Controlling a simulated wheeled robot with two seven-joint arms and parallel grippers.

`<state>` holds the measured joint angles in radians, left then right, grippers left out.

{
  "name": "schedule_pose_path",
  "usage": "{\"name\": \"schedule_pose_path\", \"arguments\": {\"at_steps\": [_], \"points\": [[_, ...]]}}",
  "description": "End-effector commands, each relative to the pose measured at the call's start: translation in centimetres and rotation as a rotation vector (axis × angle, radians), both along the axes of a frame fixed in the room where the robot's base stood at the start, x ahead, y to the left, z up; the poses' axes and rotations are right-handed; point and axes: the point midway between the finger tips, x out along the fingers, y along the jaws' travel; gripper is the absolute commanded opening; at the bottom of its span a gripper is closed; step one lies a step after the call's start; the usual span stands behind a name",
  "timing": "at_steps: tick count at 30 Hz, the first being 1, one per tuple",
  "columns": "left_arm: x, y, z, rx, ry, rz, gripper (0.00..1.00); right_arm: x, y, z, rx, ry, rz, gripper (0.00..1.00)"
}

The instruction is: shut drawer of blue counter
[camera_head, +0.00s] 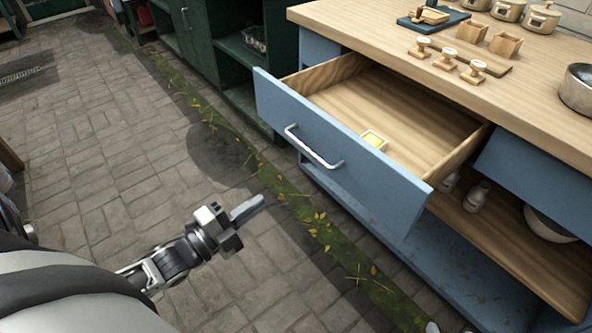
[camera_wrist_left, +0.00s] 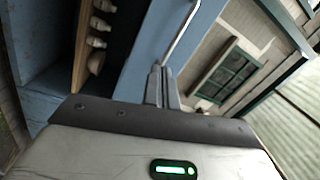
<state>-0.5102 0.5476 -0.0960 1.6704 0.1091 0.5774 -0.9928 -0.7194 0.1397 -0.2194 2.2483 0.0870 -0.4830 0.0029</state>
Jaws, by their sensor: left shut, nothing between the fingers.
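The blue counter (camera_head: 455,285) with a wooden top stands at the right in the head view. Its blue-fronted drawer (camera_head: 340,180) is pulled well out, with a bare wooden inside and a small yellow-and-white item (camera_head: 374,140) in it. A metal bar handle (camera_head: 315,148) is on the drawer front. My left gripper (camera_head: 247,209) is shut and empty, in front of the drawer front, to its lower left and apart from it. In the left wrist view, the fingers (camera_wrist_left: 158,86) appear before the blue front, with the handle (camera_wrist_left: 182,32) beyond them. My right gripper is not in view.
Wooden stamps (camera_head: 446,60), pots (camera_head: 508,10) and a metal bowl (camera_head: 578,88) stand on the countertop. Bottles (camera_head: 476,196) and a white bowl (camera_head: 548,226) sit on the shelf below. A dark green cabinet (camera_head: 215,45) stands behind. The paved floor at left is clear.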

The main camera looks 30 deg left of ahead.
Motion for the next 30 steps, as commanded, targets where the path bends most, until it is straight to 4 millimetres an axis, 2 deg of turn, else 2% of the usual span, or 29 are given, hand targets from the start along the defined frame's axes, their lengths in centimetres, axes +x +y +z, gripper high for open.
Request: {"name": "schedule_pose_path", "arguments": {"at_steps": [1, 3, 7, 11, 24, 30], "points": [[0.2, 1.2, -0.2, 0.078, -0.071, -0.010, 0.00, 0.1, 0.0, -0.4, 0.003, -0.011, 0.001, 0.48], [0.3, 2.1, 0.3, 0.150, -0.146, -0.018, 0.00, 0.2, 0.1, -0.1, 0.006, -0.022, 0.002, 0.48], [0.9, 2.4, 1.0, 0.198, -0.202, -0.021, 0.00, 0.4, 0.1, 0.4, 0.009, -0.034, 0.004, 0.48], [2.6, 1.6, 1.6, 0.198, -0.205, -0.022, 0.00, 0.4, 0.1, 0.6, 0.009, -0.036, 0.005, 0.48], [10.7, -1.8, 3.1, 0.195, -0.201, -0.021, 0.00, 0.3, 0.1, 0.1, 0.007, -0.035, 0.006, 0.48], [12.5, -2.6, 3.4, 0.194, -0.197, -0.019, 0.00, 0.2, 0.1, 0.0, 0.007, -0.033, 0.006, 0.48]]}}
